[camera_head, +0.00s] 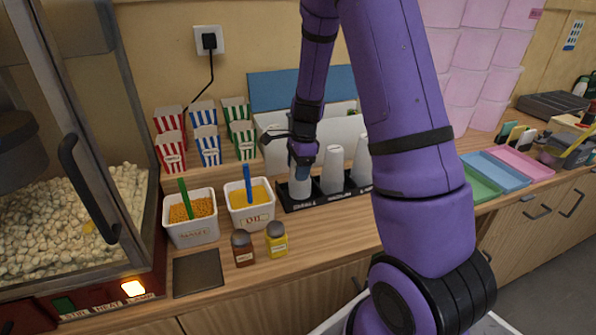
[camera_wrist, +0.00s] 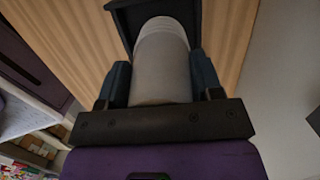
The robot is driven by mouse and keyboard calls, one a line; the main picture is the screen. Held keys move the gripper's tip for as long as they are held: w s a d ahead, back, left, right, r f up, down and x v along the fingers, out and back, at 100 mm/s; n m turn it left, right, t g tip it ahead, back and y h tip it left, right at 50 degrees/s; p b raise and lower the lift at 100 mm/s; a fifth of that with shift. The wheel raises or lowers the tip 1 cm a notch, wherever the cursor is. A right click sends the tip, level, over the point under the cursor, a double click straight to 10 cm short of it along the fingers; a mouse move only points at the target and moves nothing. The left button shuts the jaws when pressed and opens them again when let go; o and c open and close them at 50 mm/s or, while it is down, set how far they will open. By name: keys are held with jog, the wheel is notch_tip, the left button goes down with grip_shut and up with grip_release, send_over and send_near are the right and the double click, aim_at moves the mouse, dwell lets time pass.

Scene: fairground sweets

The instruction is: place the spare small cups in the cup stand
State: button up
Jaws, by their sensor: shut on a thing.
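My gripper (camera_head: 301,153) points down at the left end of the black cup stand (camera_head: 318,200). It is shut on a white cup (camera_head: 300,187), which is in or just over the stand's left compartment; I cannot tell if its base rests there. In the wrist view the held cup (camera_wrist: 162,68) sits between both fingers of my gripper (camera_wrist: 160,80), with the dark stand (camera_wrist: 122,22) around its far end. Upside-down white cups stand in the middle (camera_head: 332,170) and right (camera_head: 362,163) of the stand. My arm hides the stand's right end.
Striped popcorn boxes (camera_head: 208,145) are behind. Coloured trays (camera_head: 495,170) lie to the right. The counter just in front of the stand (camera_head: 325,228) is clear.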

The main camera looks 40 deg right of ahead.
jog(key=shift+f, duration=0.6)
jog(key=o, duration=1)
jog(key=shift+f, duration=0.15)
jog(key=r, duration=0.4)
jog(key=d+r, duration=0.1)
jog(key=r, duration=0.7)
jog(key=shift+s+d+r, duration=0.1)
jog(key=shift+s+d, duration=0.2)
jog(key=s+a+r+n+t, duration=0.2)
jog(key=s+a+r+n, duration=0.8)
jog(key=r, duration=0.3)
jog(key=s+a+r+n+t+h, duration=0.1)
jog(key=s+a+r+n, duration=0.1)
jog(key=s+n, duration=0.3)
jog(key=s+a+r+n+t, duration=0.1)
jog(key=s+a+r+n, duration=0.1)
jog(key=s+n, duration=0.4)
jog(key=shift+s+a+r+t+h, duration=0.15)
jog(key=shift+s+a+t+h, duration=0.2)
jog(key=shift+s, duration=2.2)
